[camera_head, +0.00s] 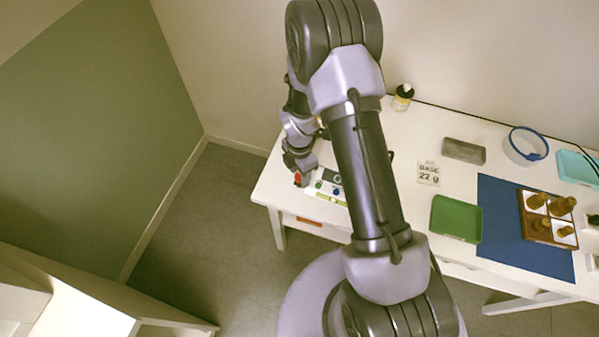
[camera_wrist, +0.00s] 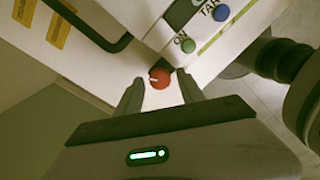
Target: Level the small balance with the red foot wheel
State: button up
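The small balance (camera_head: 326,184) stands at the left end of the white table, partly hidden by my arm. In the wrist view its pale body (camera_wrist: 176,38) shows a green ON button and a blue TARE button. The red foot wheel (camera_wrist: 159,78), with a white mark on it, sits at the balance's near corner. My gripper (camera_wrist: 160,86) is open, its two dark fingers on either side of the wheel with a gap visible at each side. In the head view my gripper (camera_head: 299,165) is at the balance's left end. The level indicator cannot be read.
A green tray (camera_head: 456,218), a blue mat (camera_head: 500,205) and a wooden rack of brown bottles (camera_head: 535,232) lie to the right. A grey block (camera_head: 463,151), a "BASE 22 g" card (camera_head: 428,174) and a small bottle (camera_head: 403,98) stand farther back.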

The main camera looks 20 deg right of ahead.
aim_at(299, 176)
notch_tip(299, 176, up, 17)
jog(key=p, duration=0.5)
jog(key=shift+r, duration=0.2)
